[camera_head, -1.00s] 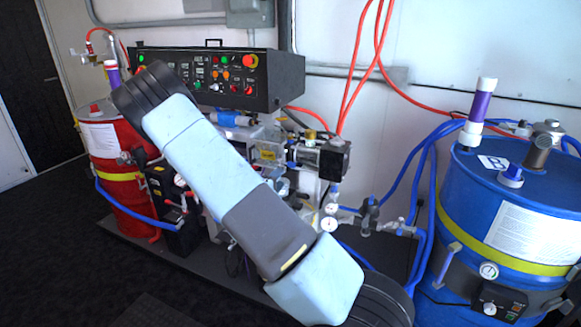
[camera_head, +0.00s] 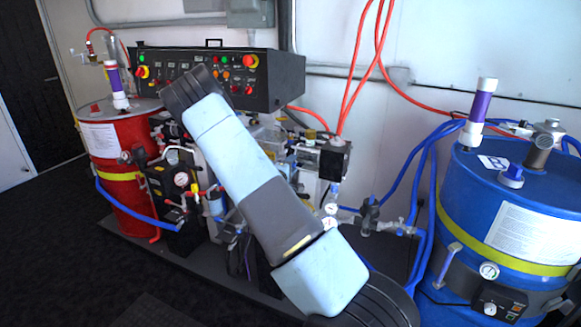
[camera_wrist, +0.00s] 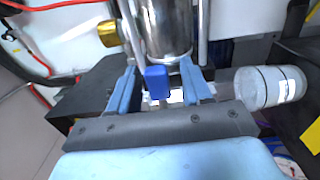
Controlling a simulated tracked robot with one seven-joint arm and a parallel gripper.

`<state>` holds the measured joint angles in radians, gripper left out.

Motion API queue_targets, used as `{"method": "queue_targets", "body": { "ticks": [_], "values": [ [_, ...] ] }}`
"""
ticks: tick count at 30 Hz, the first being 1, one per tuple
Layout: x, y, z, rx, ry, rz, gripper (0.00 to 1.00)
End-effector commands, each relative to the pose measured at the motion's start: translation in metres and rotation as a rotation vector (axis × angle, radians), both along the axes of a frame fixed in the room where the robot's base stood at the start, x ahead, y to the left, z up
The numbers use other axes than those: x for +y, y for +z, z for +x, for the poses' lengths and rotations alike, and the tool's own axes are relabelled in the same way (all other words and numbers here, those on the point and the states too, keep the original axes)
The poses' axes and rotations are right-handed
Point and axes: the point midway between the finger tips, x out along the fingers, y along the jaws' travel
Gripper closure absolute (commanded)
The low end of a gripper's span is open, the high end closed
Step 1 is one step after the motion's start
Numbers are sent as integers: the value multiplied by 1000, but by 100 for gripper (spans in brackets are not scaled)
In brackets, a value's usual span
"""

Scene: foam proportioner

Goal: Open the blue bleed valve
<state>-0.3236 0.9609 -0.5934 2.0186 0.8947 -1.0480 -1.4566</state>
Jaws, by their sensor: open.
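The blue bleed valve appears as a small blue handle (camera_wrist: 157,83) in the middle of the wrist view. It stands in front of a shiny metal cylinder (camera_wrist: 168,28). My gripper (camera_wrist: 159,72) is open, with one blue finger on each side of the handle. There is a visible gap between the handle and each finger in the picture. I cannot tell how far the handle reaches between the fingers in depth. The valve's body is mostly hidden. In the head view my arm crosses the machine, and I cannot make out the gripper or the valve handle.
A clear cylindrical part (camera_wrist: 270,86) lies just right of the fingers, and a brass fitting (camera_wrist: 108,33) is at upper left. In the head view, a black control panel (camera_head: 225,78), a red drum (camera_head: 118,160) and a blue drum (camera_head: 515,205) surround the machine.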

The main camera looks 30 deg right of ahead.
Motion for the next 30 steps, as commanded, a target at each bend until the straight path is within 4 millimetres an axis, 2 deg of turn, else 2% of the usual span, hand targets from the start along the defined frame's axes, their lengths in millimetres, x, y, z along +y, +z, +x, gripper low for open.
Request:
{"method": "queue_targets", "body": {
  "ticks": [5,20,30],
  "values": [
    [0,0,0,0,0,0,52],
    [0,-1,-1,2,0,1,100],
    [5,-2,-1,5,1,2,100]
  ]
}}
